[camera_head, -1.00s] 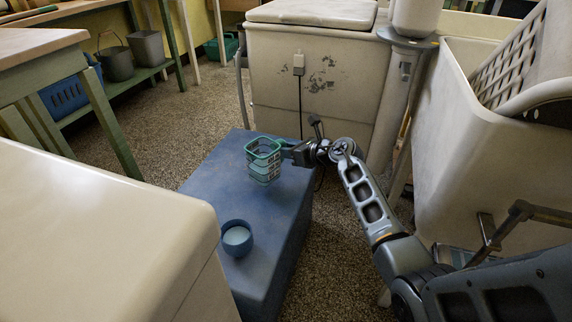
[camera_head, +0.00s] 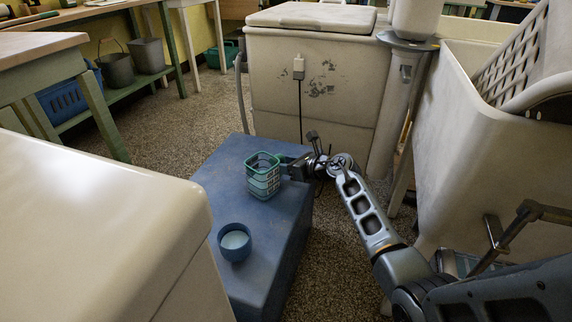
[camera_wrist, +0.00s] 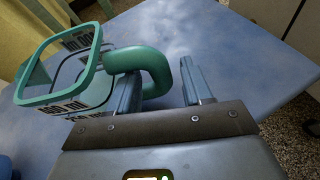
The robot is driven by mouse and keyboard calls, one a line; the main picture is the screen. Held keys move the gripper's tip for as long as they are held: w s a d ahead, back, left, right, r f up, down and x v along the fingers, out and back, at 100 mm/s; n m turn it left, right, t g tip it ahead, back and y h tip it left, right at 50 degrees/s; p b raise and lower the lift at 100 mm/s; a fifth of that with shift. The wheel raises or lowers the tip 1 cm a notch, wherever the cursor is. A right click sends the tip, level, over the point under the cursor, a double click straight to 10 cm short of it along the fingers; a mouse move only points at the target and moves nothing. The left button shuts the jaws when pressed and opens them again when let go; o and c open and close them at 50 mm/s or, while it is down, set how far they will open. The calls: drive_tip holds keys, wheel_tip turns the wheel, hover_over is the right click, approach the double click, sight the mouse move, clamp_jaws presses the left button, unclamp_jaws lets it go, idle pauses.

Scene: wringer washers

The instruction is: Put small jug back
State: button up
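The small jug (camera_head: 263,178) is teal-green with patterned, see-through sides. It stands upright on the blue block (camera_head: 222,180) in the head view. In the wrist view the jug (camera_wrist: 88,58) is at the left, with its thick green handle (camera_wrist: 157,66) toward me. My gripper (camera_head: 287,165) is at the handle's side of the jug. In the wrist view its two fingers (camera_wrist: 160,72) are spread, with the outer bend of the handle between them. The left finger overlaps the handle loop; a clear gap separates the right finger from the handle.
A blue bowl (camera_head: 234,243) with pale contents stands on the block nearer the camera. A cream washer (camera_head: 90,220) is at the left front, another (camera_head: 335,80) behind the block, and a cream tub (camera_head: 475,160) at the right. Speckled floor (camera_head: 185,125) shows between them.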

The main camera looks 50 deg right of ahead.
drive_tip(key=shift+o, duration=0.3)
drive_tip(key=shift+r, duration=0.15)
drive_tip(key=p+v, duration=0.4)
drive_tip(key=v, duration=0.8)
drive_tip(key=s+a+r+m+t+y, duration=0.1)
drive_tip(key=s+a+r+m+t, duration=0.2)
drive_tip(key=a, duration=0.6)
drive_tip(key=s+a+r+m+t, duration=0.1)
drive_tip(key=s+a+m, duration=0.3)
drive_tip(key=a, duration=0.5)
drive_tip(key=s+a+r+m+t+y, duration=0.1)
drive_tip(key=s+a+r+m, duration=0.1)
drive_tip(key=a+m, duration=0.45)
drive_tip(key=s+a+r+m+g, duration=0.1)
drive_tip(key=s+a+r+m, duration=0.1)
drive_tip(key=s+m, duration=0.5)
drive_tip(key=s+a+r+m+g+h, duration=0.1)
drive_tip(key=s+a+r+m, duration=0.2)
drive_tip(key=s+m, duration=0.4)
drive_tip(key=s+a+r+m+g, duration=0.1)
drive_tip(key=s+a+r+m, duration=0.1)
drive_tip(key=s+m, duration=0.5)
drive_tip(key=s+a, duration=0.1)
drive_tip(key=s, duration=0.1)
drive_tip(key=shift+s+a+r+g+h, duration=0.2)
drive_tip(key=shift+s+a+g+h, duration=0.1)
drive_tip(key=shift+s+g, duration=0.1)
